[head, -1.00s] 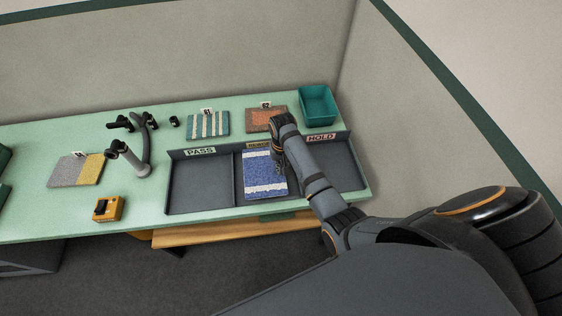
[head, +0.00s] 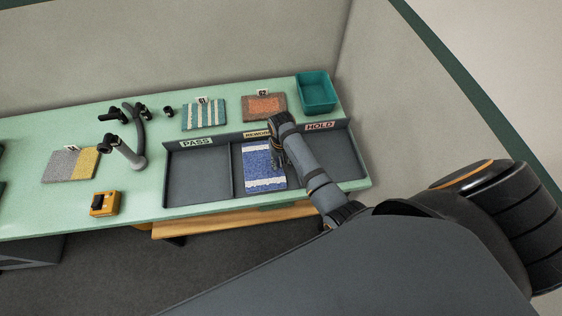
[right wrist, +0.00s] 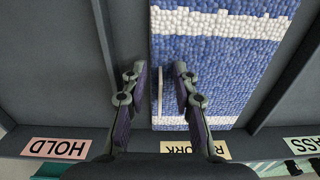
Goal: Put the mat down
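The blue mat with white stripes (head: 264,170) lies in the middle bay, under the REWORK label (head: 257,134). It looks flat there. In the right wrist view the mat (right wrist: 225,65) fills the upper right. My right gripper (right wrist: 161,78) is open, with its two fingers apart on either side of the mat's edge. Whether the fingers touch the mat cannot be told. In the head view my right gripper (head: 277,158) is over the mat's right side and partly hidden by my arm. My left gripper is not in view.
The PASS bay (head: 198,178) and HOLD bay (head: 338,160) are empty. Behind are a teal striped mat (head: 204,115), an orange-brown mat (head: 264,106) and a teal bin (head: 317,92). At left are a grey-yellow mat (head: 70,164), a black-armed stand (head: 128,152) and a yellow device (head: 104,204).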

